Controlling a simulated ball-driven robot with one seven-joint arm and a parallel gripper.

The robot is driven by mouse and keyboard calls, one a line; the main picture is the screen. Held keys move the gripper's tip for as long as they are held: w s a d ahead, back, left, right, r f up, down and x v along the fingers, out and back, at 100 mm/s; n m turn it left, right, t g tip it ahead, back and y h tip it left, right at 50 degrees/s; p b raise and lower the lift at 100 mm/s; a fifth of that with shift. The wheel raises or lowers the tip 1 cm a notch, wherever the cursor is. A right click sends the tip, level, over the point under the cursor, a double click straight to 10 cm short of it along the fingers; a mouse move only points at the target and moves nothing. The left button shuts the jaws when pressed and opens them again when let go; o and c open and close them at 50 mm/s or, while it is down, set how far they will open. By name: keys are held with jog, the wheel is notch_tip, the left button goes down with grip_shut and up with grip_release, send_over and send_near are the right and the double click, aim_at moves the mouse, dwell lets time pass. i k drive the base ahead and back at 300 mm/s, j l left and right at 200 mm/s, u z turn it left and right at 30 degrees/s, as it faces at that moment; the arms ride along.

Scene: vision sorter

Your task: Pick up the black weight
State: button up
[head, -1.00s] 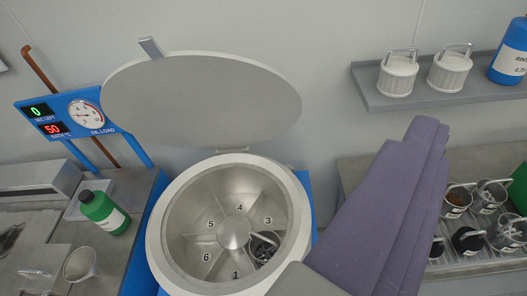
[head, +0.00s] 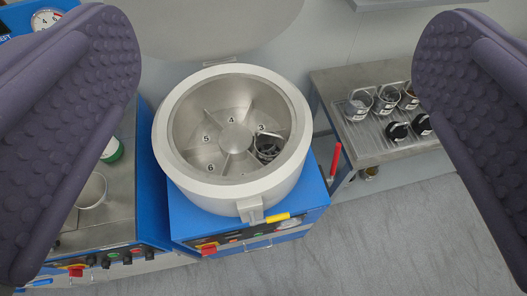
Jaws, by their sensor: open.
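Two black round pieces stand on the slatted steel bench at the right: one black piece (head: 397,131) and another black piece (head: 422,124), partly covered by the right finger. Either may be the black weight; I cannot tell which. My gripper touches neither. A dark wire-handled item (head: 267,147) sits in the open drum (head: 165,130), in the compartment by number 3.
Several handled jars (head: 358,106) stand behind the black pieces. The drum sits on a blue cabinet (head: 190,215) with a red lever (head: 334,160) beside it. A steel counter at the left holds a metal cup (head: 91,190) and a green bottle (head: 113,151). Grey floor (head: 400,235) is clear in front.

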aim_at(396, 131)
jog(key=i+l, duration=0.4)
jog(key=l, duration=0.15)
jog(key=i+l, duration=0.35)
jog(key=l, duration=0.25)
jog(key=i+l+z, duration=0.1)
jog(key=i+l, duration=0.3)
jog(key=l, duration=0.15)
jog(key=i+l, duration=0.4)
jog(key=l, duration=0.15)
